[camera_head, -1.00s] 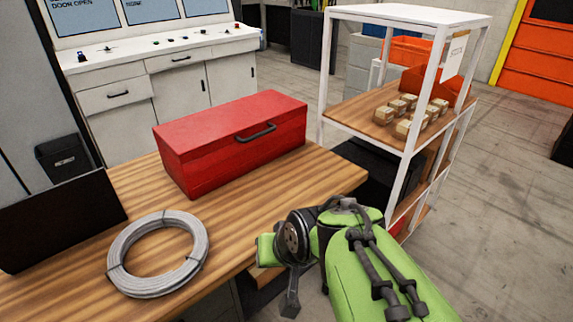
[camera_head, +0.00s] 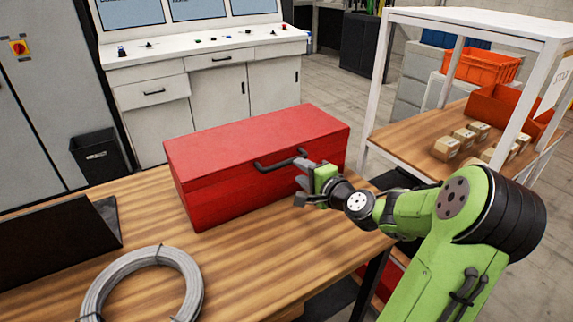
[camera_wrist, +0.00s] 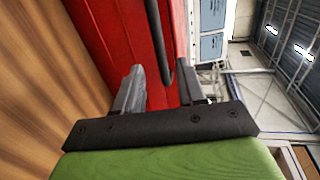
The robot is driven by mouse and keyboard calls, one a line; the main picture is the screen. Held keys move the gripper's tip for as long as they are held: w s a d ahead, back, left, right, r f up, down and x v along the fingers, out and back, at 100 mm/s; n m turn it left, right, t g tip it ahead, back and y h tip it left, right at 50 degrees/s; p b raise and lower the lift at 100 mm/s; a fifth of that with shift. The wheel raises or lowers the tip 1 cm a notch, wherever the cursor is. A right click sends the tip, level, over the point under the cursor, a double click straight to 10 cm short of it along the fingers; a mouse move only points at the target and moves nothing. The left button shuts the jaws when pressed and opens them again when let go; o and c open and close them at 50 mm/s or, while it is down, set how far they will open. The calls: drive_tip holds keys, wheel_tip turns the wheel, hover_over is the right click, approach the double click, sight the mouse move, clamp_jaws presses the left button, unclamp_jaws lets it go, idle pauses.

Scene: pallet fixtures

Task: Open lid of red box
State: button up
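The red box (camera_head: 255,165) stands on the wooden table with its lid (camera_head: 255,133) shut. A dark bar handle (camera_head: 280,161) is on its front face. My gripper (camera_head: 301,181) is at the right part of the front, by the handle's right end. In the wrist view, its two grey fingers (camera_wrist: 158,88) are apart. The handle (camera_wrist: 158,45) appears between and beyond the fingertips, against the red front of the box (camera_wrist: 120,40). I cannot tell whether either finger touches it.
A wire coil (camera_head: 95,295) and a dark angled panel (camera_head: 60,240) are on the wooden table (camera_head: 235,265) at left. A white-framed shelf (camera_head: 400,135) with small cartons stands close at right. A control console (camera_head: 200,90) is behind.

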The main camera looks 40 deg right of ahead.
sight(288, 164)
drive_tip(key=x, duration=0.8)
drive_tip(key=shift+w, duration=0.1)
clamp_jaws()
